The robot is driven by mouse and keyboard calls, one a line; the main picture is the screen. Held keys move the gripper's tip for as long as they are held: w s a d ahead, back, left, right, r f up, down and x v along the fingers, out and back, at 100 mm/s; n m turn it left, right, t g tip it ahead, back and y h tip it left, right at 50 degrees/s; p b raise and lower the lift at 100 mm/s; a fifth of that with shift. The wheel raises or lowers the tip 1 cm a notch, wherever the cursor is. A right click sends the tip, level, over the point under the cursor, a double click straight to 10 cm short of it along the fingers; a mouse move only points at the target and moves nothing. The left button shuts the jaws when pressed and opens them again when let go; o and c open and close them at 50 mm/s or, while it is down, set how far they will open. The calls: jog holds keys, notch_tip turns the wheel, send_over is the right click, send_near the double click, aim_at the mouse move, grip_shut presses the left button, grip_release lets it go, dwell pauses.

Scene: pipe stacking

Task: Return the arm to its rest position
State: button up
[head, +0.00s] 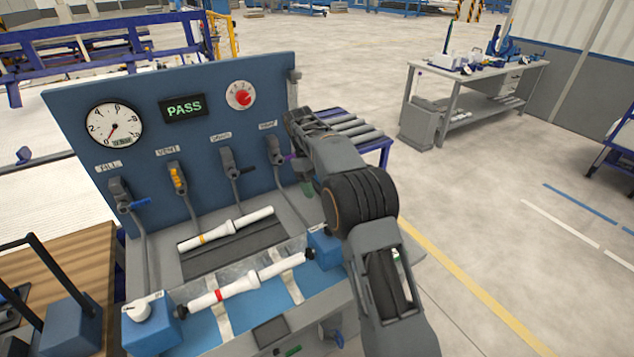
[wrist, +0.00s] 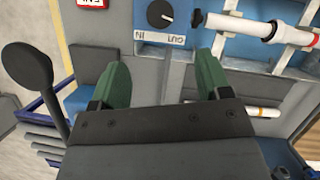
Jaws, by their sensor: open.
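My gripper (wrist: 160,78) shows in the wrist view with its two green fingers spread apart and nothing between them. In the head view my arm reaches over the right end of the test bench (head: 70,115), and only a bit of green finger shows beside it; most of the gripper is hidden. A white pipe with a red band (head: 240,286) lies in the blue front fixture, and also shows in the wrist view (wrist: 240,26). A white pipe with an orange band (head: 227,229) lies on the dark panel behind it. My gripper is apart from both pipes.
The bench panel carries a gauge (head: 113,126), a PASS display (head: 184,107), a red knob (head: 242,96) and a row of valves. A roller rack (head: 350,130) stands behind my arm. A workbench (head: 480,75) stands farther right. The floor on the right is mostly clear.

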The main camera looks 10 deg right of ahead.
notch_tip(320, 180, down, 5)
jog(key=s+m+t, duration=0.1)
jog(key=s+m, duration=0.1)
jog(key=s+d+r+m+t+y, duration=0.1)
jog(key=s+r+m+t, duration=0.1)
jog(key=s, duration=1)
jog(key=s+d+r+m+t+y, duration=0.1)
jog(key=s+r+t, duration=0.4)
jog(key=s, duration=0.8)
jog(key=shift+s+d+r+m+y, duration=0.2)
jog(key=shift+d+m+y, duration=0.15)
jog(key=shift+m, duration=0.55)
